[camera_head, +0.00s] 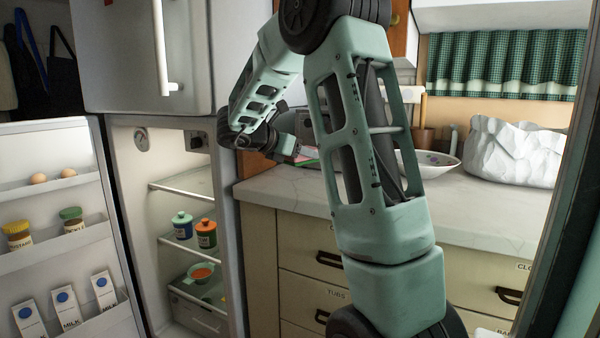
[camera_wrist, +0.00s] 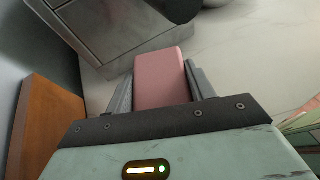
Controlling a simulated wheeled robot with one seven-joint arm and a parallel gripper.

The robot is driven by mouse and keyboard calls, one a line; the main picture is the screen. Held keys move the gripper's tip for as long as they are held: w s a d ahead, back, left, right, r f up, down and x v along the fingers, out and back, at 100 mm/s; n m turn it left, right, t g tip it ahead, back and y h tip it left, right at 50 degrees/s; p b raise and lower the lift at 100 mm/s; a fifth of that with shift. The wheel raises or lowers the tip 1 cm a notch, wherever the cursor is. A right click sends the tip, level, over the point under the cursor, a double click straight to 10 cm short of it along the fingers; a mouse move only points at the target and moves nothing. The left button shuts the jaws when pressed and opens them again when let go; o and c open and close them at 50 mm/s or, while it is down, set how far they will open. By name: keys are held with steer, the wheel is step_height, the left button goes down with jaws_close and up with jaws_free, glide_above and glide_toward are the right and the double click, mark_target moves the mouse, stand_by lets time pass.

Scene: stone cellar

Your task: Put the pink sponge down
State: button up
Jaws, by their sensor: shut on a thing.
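The pink sponge (camera_wrist: 162,78) is between the two grey fingers of my gripper (camera_wrist: 163,88) in the wrist view. My gripper is shut on it. Pale marble countertop (camera_wrist: 245,50) lies beyond and below it; I cannot tell whether the sponge touches the counter. In the head view my arm reaches over the left end of the countertop (camera_head: 460,210), beside the fridge.
A grey metal box (camera_wrist: 120,25) stands just beyond the sponge. A wooden panel (camera_wrist: 50,115) is close at left, and a pink-green item (camera_wrist: 300,122) lies at right. The fridge door (camera_head: 60,220) is open.

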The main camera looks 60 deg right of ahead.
mark_target(300, 182)
step_height(300, 182, down, 5)
steer(key=shift+f+b, duration=0.15)
steer(key=shift+b, duration=0.25)
steer(key=shift+w+f, duration=0.15)
steer(key=shift+f, duration=0.15)
steer(key=o, duration=1)
steer(key=shift+r, duration=0.2)
steer(key=v, duration=1.2)
steer(key=shift+p, duration=0.35)
steer(key=shift+a, duration=0.1)
